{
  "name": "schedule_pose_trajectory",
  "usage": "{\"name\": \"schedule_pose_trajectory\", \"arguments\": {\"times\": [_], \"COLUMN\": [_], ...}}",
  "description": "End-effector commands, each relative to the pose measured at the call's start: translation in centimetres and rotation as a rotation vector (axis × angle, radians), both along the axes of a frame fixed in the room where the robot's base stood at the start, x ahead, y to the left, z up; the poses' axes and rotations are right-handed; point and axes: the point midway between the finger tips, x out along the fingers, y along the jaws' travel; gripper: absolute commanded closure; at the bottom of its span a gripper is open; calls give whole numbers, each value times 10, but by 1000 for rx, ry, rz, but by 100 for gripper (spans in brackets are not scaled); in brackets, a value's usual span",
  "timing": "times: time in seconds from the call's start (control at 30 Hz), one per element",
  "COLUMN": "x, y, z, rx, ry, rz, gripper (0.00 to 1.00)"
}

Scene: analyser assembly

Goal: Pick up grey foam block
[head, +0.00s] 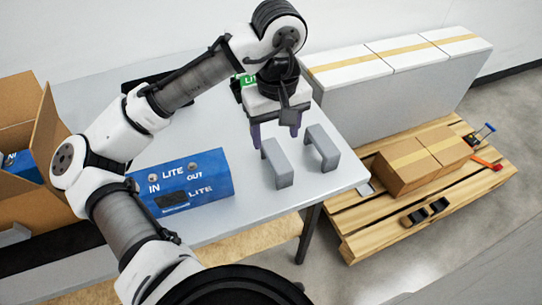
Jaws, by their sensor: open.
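Two grey foam blocks, each shaped like a bracket with a notch, stand upright on the right part of the table. The left grey foam block (276,163) is nearer to me. The right grey foam block (322,147) is close beside it, with a small gap between them. My gripper (275,137) points down with its fingers apart and nothing visible between them. In the picture it is just above and behind the left block; I cannot tell its exact height or whether it touches.
A blue analyser box (208,176) marked LITE stands left of the blocks on the grey table (240,218). An open cardboard box (48,135) is at the far left. Right of the table, a wooden pallet (372,241) carries cardboard boxes (405,170). White cartons (395,85) stand behind.

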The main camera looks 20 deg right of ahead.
Motion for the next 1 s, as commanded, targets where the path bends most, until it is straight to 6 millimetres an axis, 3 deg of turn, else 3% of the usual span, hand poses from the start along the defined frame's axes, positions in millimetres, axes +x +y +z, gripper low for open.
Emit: {"name": "schedule_pose_trajectory", "arguments": {"times": [0.1, 0.3, 0.53, 0.8, 1.0], "x": [-1, 0, 0, -1, 0], "y": [0, -1, -3, -9, -9], "z": [-26, -57, -73, -110, -117], "rx": [-4, -5, -6, -7, -8], "ry": [4, 1, 0, 0, -2], "rz": [0, -1, -2, -1, -2], "gripper": [38, 38, 38, 38, 38]}}
